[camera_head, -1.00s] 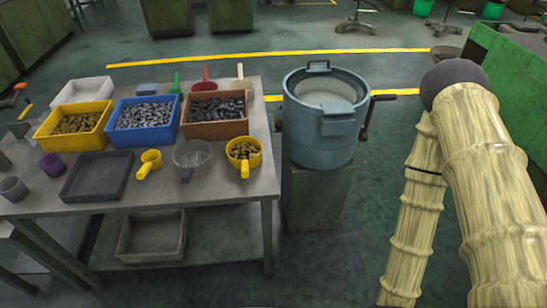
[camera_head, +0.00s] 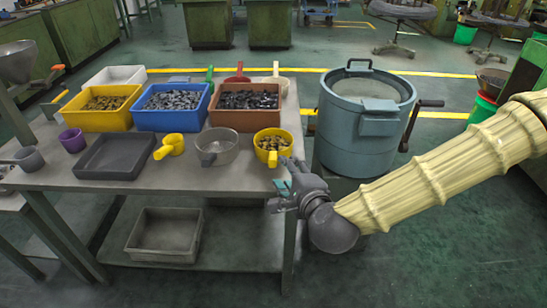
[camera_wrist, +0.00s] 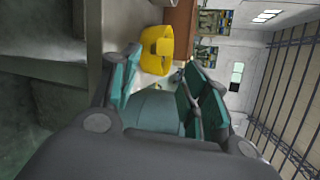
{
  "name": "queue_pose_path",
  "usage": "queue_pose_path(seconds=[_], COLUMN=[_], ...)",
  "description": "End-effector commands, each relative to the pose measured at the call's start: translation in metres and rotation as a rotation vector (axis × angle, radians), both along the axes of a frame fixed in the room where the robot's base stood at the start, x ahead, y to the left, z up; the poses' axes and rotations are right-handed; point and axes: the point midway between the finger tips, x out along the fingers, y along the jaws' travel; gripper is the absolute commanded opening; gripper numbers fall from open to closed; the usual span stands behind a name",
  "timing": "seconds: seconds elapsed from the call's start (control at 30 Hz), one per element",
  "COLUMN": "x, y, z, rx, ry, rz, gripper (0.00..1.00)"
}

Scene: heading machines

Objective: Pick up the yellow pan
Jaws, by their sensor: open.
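A round yellow pan (camera_head: 263,153) with metal parts inside stands at the right front of the grey table (camera_head: 240,184). Its short handle points to the table's front edge. My gripper (camera_head: 284,186) is just in front of that edge, close to the handle and apart from the pan. In the wrist view the pan (camera_wrist: 152,63) shows beyond my open, empty fingers (camera_wrist: 163,88). A smaller yellow scoop (camera_head: 171,145) lies further left.
A grey pan (camera_head: 219,158) stands just left of the yellow one. A dark tray (camera_head: 110,172) and yellow (camera_head: 99,121), blue (camera_head: 168,121) and brown (camera_head: 243,119) bins share the table. A large blue-grey drum (camera_head: 357,143) stands close on the right.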

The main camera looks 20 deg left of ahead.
Motion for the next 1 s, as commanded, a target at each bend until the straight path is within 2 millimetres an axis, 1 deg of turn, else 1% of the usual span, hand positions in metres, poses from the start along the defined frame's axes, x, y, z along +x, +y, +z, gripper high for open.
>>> queue_pose_path(seconds=[0.1,0.33,0.67,0.83,1.0], x=[0.009,0.034,0.049,0.065,0.078], y=[0.007,0.024,0.038,0.052,0.061], z=[0.003,-0.007,-0.016,-0.025,-0.029], rx=[0.017,0.015,0.013,0.012,0.013], ry=[-0.004,-0.003,-0.002,-0.003,-0.003], rz=[-0.007,-0.007,-0.005,-0.005,-0.005], gripper=[0.46,0.46,0.46,0.46,0.46])
